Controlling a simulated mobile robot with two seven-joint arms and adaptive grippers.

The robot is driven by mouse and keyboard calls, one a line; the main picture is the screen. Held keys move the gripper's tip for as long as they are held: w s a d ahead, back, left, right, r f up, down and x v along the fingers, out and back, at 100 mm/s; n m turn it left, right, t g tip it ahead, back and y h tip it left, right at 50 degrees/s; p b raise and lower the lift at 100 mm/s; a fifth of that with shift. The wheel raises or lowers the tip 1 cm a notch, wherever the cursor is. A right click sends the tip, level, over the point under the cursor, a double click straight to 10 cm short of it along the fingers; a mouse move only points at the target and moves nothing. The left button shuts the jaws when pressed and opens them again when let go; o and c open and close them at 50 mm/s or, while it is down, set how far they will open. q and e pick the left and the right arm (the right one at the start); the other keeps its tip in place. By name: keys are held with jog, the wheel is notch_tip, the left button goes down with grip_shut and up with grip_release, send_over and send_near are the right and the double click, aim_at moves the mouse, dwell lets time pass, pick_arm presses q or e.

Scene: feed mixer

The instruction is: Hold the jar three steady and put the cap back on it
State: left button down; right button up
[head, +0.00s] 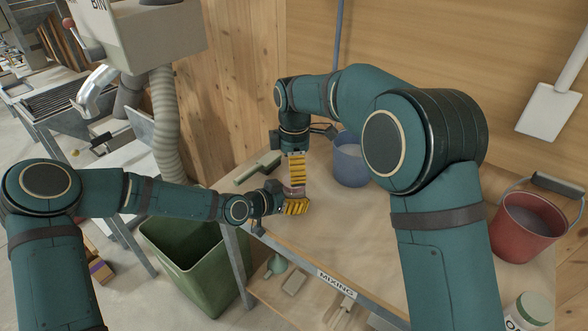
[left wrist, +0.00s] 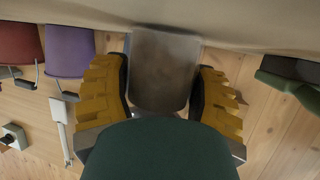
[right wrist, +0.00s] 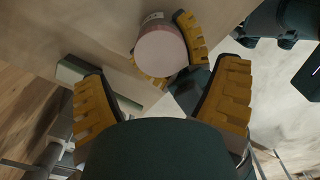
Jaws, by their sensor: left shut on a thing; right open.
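The jar (head: 293,190) is mostly hidden in the head view, where a small pinkish part shows between my grippers. My left gripper (head: 298,207) is shut around its sides at the bench's left part. In the left wrist view the jar's grey body (left wrist: 163,70) stands between the yellow fingers. In the right wrist view its round, pale pink top (right wrist: 161,53) shows; I cannot tell whether that is contents or a lid. My right gripper (head: 296,168) points down above the jar, with its fingers apart and nothing between them. I cannot make out a separate cap.
A grey-green tool (head: 258,168) lies left of the jar. A blue bucket (head: 350,164) stands behind right, and a red bucket (head: 528,225) at far right. A white jar with a green lid (head: 531,309) stands front right. The bench middle (head: 370,235) is clear.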

jog(key=shift+o, duration=1)
notch_tip(320, 180, up, 12)
pick_arm(q)
grip_release()
jog(key=v, duration=1.2)
jog(key=shift+r, duration=0.1)
